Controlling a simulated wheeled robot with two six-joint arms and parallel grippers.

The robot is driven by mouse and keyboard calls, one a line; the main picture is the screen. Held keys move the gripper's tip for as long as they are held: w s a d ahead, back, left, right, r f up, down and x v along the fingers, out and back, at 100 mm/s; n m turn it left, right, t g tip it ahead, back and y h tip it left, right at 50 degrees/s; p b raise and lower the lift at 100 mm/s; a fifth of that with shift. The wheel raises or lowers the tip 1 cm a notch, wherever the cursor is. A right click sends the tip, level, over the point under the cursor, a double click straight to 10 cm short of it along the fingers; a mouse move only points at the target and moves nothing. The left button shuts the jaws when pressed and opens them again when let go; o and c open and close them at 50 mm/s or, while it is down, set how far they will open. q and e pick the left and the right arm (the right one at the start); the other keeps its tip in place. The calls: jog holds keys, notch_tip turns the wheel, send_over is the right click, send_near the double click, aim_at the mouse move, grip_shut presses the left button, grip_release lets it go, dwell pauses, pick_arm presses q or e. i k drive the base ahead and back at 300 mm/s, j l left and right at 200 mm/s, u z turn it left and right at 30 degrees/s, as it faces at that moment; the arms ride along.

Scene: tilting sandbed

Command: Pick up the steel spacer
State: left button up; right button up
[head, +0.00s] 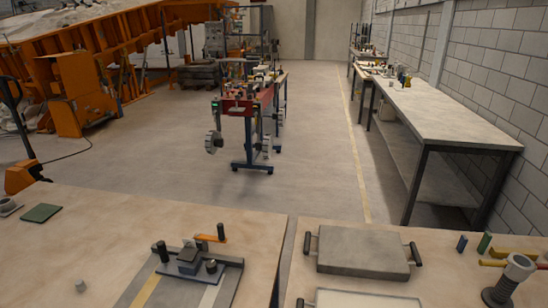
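A small grey cylindrical piece (81,285), which looks like the steel spacer, stands alone on the left worktable (60,245) near the picture's bottom edge. It is too small to tell whether it has a hole. A larger grey flanged spool (512,278) stands at the far right on the right worktable (285,292). A grey round part (6,207) sits at the left edge, partly cut off. Neither of my grippers shows in the head view.
A dark clamp fixture (190,264) with black knobs and an orange handle stands right of the small piece. A green pad (41,213) lies behind it. A handled grey plate (363,250) lies on the right table. A gap separates the tables; open floor lies beyond.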

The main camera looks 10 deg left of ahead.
aim_at(80, 284)
jog(key=u, duration=1.6)
